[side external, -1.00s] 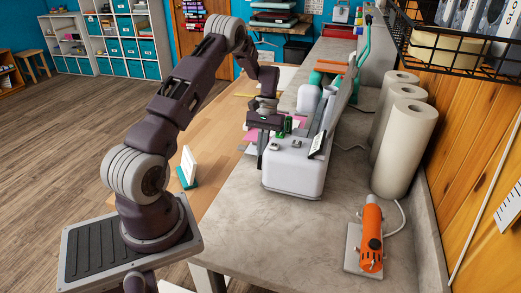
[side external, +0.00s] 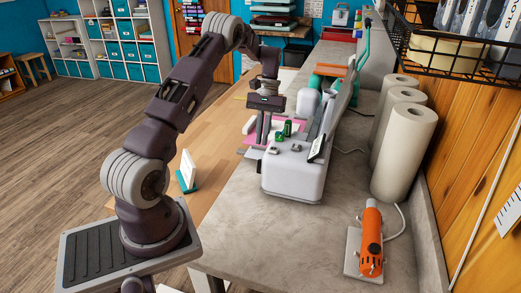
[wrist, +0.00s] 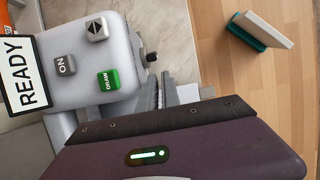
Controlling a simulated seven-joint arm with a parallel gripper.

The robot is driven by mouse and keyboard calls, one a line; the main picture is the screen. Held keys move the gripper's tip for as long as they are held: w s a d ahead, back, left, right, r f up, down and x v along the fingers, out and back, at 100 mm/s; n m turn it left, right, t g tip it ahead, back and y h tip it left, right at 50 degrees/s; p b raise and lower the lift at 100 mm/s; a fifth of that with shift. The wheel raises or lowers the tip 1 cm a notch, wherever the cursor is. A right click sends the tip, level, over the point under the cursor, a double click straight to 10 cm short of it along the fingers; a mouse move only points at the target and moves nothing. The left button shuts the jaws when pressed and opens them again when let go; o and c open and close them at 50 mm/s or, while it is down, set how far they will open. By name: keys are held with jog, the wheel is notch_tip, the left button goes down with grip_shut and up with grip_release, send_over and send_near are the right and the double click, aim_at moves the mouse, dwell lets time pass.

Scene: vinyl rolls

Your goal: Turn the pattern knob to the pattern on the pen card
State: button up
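The white machine (side external: 292,175) stands on the counter; in the wrist view its panel (wrist: 88,85) carries a grey ON button (wrist: 65,64), a green DRAW button (wrist: 108,79) and a grey arrow button (wrist: 97,28). A small dark knob (wrist: 152,57) sticks out of its side. A READY display (wrist: 24,75) stands beside the panel. A white card in a teal stand (side external: 187,171) is left of the machine; it also shows in the wrist view (wrist: 262,30), and no pattern is readable. My gripper (side external: 262,139) points down beside the machine, fingers apart and empty, close to the knob.
White rolls (side external: 402,150) stand upright along the wall. An orange tool (side external: 370,241) lies at the counter's front right. Pink sheets (side external: 252,141) lie behind my gripper. The counter in front of the machine (side external: 260,235) is clear.

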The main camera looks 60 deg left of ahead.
aim_at(258, 161)
jog(key=o, duration=0.5)
jog(key=s+n+h, duration=0.1)
jog(key=s+d+f+n+h, duration=0.1)
jog(key=s+n, duration=0.1)
jog(key=s+f+n+h, duration=0.1)
jog(key=h, duration=0.1)
jog(key=shift+s+d+n+t, duration=0.2)
jog(key=shift+s+n+t, duration=0.1)
jog(key=shift+n+t, duration=0.1)
jog(key=shift+c, duration=0.2)
jog(key=s+a+f+n+t+h, duration=0.2)
jog(key=s+a+n+t+h, duration=0.2)
jog(key=n+t, duration=0.9)
jog(key=w+d, duration=0.1)
jog(key=w+d+f+n+g, duration=0.1)
jog(key=w+d, duration=0.1)
jog(key=w+d+f+n+g, duration=0.1)
jog(key=d, duration=0.1)
jog(key=shift+w, duration=0.15)
jog(key=shift+c, duration=0.3)
grip_shut()
